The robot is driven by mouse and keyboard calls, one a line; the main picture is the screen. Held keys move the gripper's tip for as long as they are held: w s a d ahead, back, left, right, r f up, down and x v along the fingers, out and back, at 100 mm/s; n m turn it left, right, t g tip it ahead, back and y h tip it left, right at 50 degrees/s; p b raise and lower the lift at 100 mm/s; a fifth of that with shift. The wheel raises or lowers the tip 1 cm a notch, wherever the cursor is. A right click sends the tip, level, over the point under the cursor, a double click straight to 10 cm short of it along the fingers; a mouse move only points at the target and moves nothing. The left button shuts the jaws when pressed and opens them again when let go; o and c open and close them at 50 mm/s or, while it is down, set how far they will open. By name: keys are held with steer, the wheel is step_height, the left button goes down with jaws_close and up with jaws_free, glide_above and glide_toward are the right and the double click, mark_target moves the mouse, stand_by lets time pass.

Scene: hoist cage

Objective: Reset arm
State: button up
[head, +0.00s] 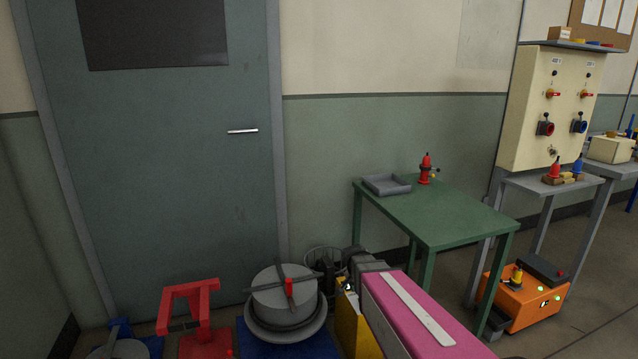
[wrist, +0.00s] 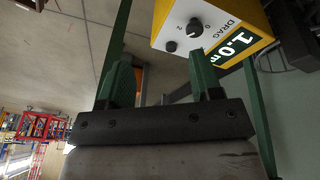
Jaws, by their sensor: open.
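My gripper (wrist: 162,84) shows in the wrist view with its two green fingers apart and nothing between them. Beyond the fingers is a yellow-and-white box (wrist: 222,22) marked DRAG, with a black knob (wrist: 194,27) and a "1.0" label. The box looks apart from the fingers, though the depth is hard to judge. In the head view my pink arm reaches in from the bottom right, and a yellow box (head: 352,331) is partly hidden behind it. I cannot make out the fingers in the head view.
A grey drum (head: 283,301) and red bracket (head: 192,300) stand at the bottom left, before a closed door (head: 150,160). A green table (head: 440,212) holds a grey tray (head: 387,185) and red device (head: 425,170). An orange unit (head: 522,303) sits on the floor.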

steer(key=s+d+r+n+y, duration=0.1)
steer(key=s+r+n, duration=0.1)
steer(key=s+n, duration=0.2)
steer(key=s+d+r+n+g+y, duration=0.1)
steer(key=s+r+n, duration=0.2)
steer(key=s, duration=0.5)
steer(key=shift+s+n+y, duration=0.3)
steer(key=shift+s+n, duration=0.1)
steer(key=shift+n, duration=0.1)
